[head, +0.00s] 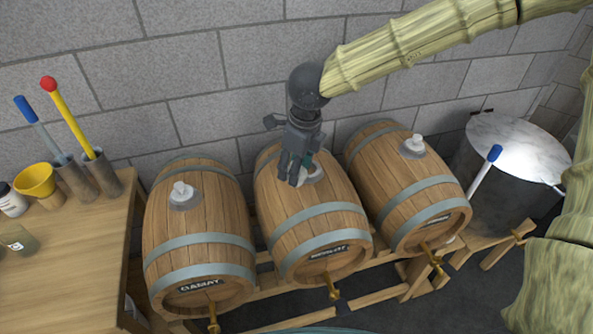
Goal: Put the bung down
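My gripper (294,170) hangs fingers down over the top of the middle barrel (304,228). A pale bung (312,169) shows just right of the fingertips, at the grey collar on that barrel, and the fingers hide part of it. I cannot tell whether the fingers are shut on the bung, or whether it sits in the hole or just above it. Similar white bungs stand upright in grey collars on the left barrel (181,192) and on the right barrel (414,143).
The three barrels lie on a wooden rack (380,300) with brass taps in front. A wooden table (70,270) at left holds a yellow funnel (35,180), jars and tools in holders. A large metal vat (515,140) stands at right. A block wall rises close behind.

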